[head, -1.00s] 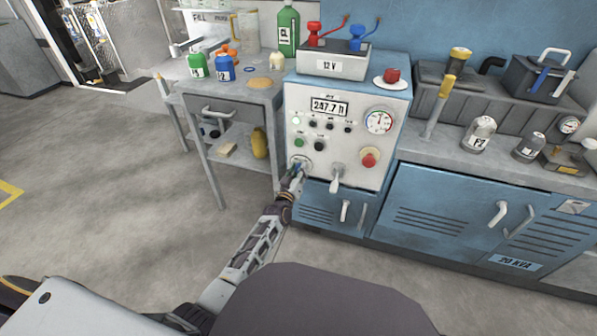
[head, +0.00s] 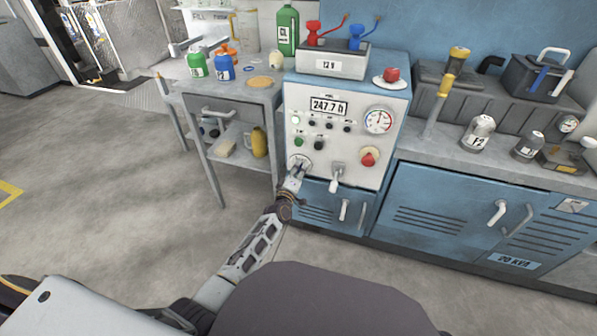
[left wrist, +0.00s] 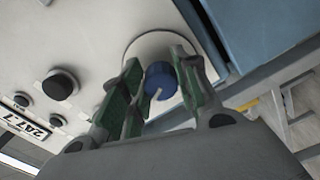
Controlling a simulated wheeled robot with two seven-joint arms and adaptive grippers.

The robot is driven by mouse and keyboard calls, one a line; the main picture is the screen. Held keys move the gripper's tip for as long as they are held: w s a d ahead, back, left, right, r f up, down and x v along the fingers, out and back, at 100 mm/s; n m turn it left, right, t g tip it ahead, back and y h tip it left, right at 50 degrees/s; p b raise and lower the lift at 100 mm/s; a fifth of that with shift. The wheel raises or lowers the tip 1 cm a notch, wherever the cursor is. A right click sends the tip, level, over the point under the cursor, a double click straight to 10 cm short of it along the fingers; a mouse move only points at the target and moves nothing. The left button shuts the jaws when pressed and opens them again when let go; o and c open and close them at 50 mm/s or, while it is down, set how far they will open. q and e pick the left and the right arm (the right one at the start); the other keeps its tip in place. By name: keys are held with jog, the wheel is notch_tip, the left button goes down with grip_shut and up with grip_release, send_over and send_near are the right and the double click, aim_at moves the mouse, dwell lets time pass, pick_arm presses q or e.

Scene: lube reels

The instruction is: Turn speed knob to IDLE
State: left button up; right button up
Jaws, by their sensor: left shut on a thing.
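The speed knob (left wrist: 161,80) is a blue round knob with a pale pointer mark, on a round white dial plate (left wrist: 150,45) at the lower left of the control panel. My left gripper (left wrist: 157,88) is shut on this knob, with green finger pads on both sides of it. In the head view my left gripper (head: 297,170) reaches the dial plate (head: 293,159) from below, and the knob is mostly hidden by the fingers. The dial's lettering cannot be read, so I cannot tell which setting the knob points at. My right gripper is not in view.
The panel (head: 345,105) holds a display reading 247.7 h, small buttons, a round gauge (head: 379,121), a red knob (head: 368,158) and a white lever (head: 336,177) close to the right of the dial. A grey side table (head: 225,98) stands left. The floor in front is clear.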

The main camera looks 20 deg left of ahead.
pick_arm(q)
jog(key=shift+n, duration=0.7)
jog(key=o, duration=1)
jog(key=shift+s+a, duration=0.15)
jog(key=shift+s, duration=2.85)
jog(key=shift+s+a, duration=0.1)
jog(key=shift+s, duration=2.9)
jog(key=shift+s+f, duration=0.1)
